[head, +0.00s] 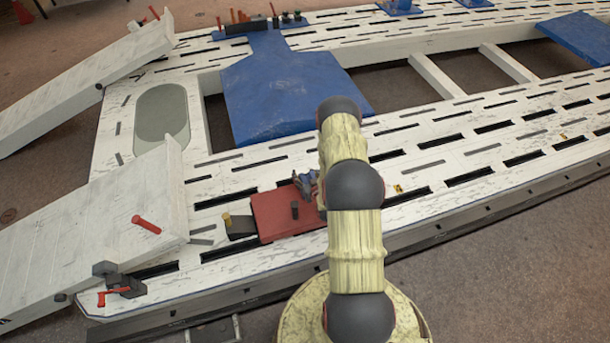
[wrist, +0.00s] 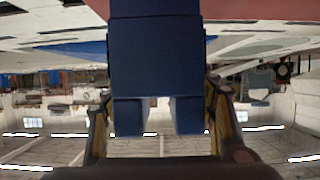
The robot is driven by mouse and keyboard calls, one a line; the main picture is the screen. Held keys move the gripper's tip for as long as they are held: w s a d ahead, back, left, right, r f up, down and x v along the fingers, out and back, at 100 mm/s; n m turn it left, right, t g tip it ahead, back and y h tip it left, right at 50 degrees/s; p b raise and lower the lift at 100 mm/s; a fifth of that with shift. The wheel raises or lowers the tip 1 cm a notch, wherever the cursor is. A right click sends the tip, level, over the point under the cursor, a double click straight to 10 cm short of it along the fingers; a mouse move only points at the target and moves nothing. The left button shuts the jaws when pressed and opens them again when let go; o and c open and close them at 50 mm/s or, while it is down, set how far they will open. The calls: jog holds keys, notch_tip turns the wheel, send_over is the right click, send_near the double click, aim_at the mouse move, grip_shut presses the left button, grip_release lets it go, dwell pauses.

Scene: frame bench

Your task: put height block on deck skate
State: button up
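A dark blue block (wrist: 155,60) with two short legs fills the middle of the wrist view; I take it for the height block. My gripper (wrist: 160,112) has a finger on each side of it and appears shut on it. In the head view my arm hides most of the gripper, and only a small blue-grey part (head: 306,183) shows left of the arm. A flat red plate with a dark post (head: 275,216), which I take for the deck skate, lies on the white slotted bench, just below and left of that part. My arm covers its right end.
The white frame bench (head: 465,150) has many slots. A large blue panel (head: 285,95) lies behind my arm. A dark block with a yellow knob (head: 238,226) sits left of the red plate. Two white ramps (head: 95,225) stand at the left, with red handles and a clamp (head: 120,285).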

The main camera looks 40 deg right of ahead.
jog(key=shift+o, duration=0.9)
